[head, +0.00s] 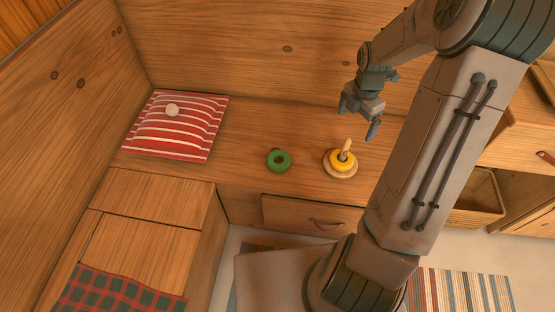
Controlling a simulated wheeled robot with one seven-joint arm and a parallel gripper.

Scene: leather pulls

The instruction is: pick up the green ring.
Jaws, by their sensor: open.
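The green ring (279,167) lies flat on the wooden bench top, near its front edge, in the head view. To its right stands a wooden peg stand (341,173) with a yellow ring (333,158) around its peg. My gripper (357,122) is open and empty. It hangs in the air, above and behind the peg stand in the picture, to the upper right of the green ring and apart from it. Nothing hides the green ring.
A red and white striped cushion (192,141) with a small pale round object (172,110) on it lies at the left. A drawer (295,214) with a leather pull is below the bench edge. The bench between cushion and green ring is clear.

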